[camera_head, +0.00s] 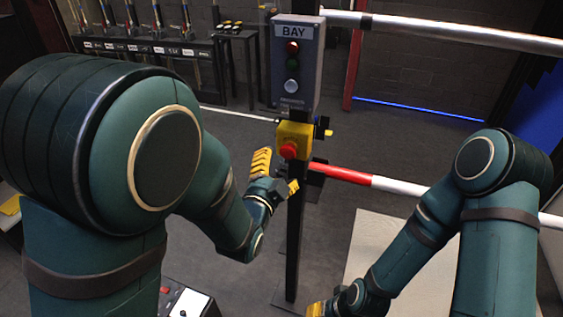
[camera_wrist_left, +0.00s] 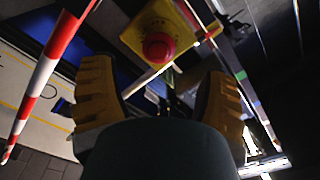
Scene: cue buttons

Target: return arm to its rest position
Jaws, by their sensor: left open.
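My left gripper (camera_head: 277,174) is open and empty, just in front of the post below the yellow box with the red mushroom button (camera_head: 288,150). In the left wrist view its two yellow fingers are spread apart (camera_wrist_left: 160,90), and the red button (camera_wrist_left: 158,47) on its yellow box shows beyond them with nothing held between. My right gripper (camera_head: 317,309) shows only as a bit of yellow at the bottom edge, so its jaws cannot be made out.
A grey BAY panel (camera_head: 296,65) with red, green and white buttons tops the dark post (camera_head: 295,235). A red and white barrier (camera_head: 385,184) runs right from the post. A dark rack (camera_head: 150,47) stands at the back left. Open floor (camera_head: 225,285) lies left of the post.

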